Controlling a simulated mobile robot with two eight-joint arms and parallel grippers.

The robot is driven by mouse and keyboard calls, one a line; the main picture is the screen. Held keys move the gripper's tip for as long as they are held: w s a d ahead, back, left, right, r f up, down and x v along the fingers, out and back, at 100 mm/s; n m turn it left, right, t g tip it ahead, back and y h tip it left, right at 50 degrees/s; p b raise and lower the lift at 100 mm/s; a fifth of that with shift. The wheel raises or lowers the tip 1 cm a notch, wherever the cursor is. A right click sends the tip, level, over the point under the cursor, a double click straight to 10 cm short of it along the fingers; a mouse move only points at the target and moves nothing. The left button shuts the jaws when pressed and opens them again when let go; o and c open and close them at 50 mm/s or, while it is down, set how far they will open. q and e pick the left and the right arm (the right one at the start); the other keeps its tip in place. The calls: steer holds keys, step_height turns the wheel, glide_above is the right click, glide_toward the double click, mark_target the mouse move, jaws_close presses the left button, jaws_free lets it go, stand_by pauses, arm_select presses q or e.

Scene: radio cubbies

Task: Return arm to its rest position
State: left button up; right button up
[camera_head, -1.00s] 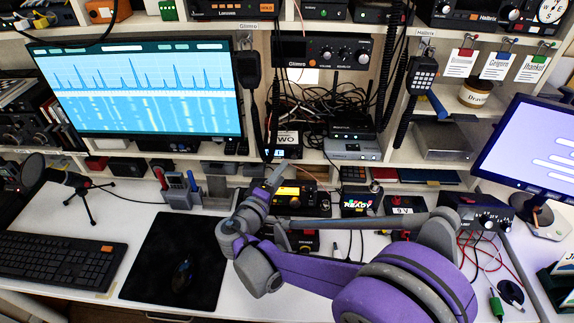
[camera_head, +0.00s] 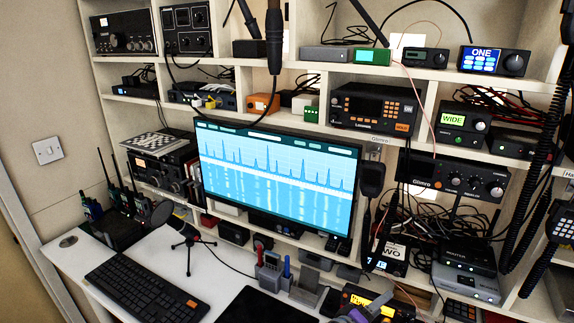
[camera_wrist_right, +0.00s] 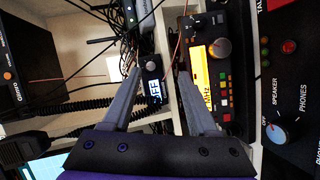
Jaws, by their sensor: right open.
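My right gripper (camera_wrist_right: 158,75) is open, with its two grey fingers apart and nothing held between them in the right wrist view. Past the gap is a small device with a blue-white display (camera_wrist_right: 153,92). A black radio with a lit orange display (camera_wrist_right: 201,75) lies just beyond the right-hand finger; I cannot tell whether they touch. In the head view only a small purple-grey part of my right gripper (camera_head: 367,309) shows at the bottom edge, in front of the orange-lit radio (camera_head: 362,299). My left gripper is not in view.
Cubby shelves full of radios surround the monitor (camera_head: 277,176). On the desk are a keyboard (camera_head: 146,290), a microphone on a tripod (camera_head: 185,232), a pen holder (camera_head: 270,273) and a black mat (camera_head: 262,308). A knob panel (camera_wrist_right: 280,130) stands right in the wrist view.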

steer(key=s+d+m+g+y+p, duration=0.1)
steer(key=s+m+g+y+p, duration=0.25)
steer(key=s, duration=0.75)
steer(key=s+a+r+m+y+p, duration=0.1)
steer(key=s+a+y+p, duration=0.4)
steer(key=s+a+y, duration=0.2)
steer(key=shift+s+a+r+m+y+p, duration=0.25)
steer(key=shift+s+a+m+y+p, duration=0.15)
steer(key=shift+s+y, duration=0.55)
steer(key=shift+s, duration=0.1)
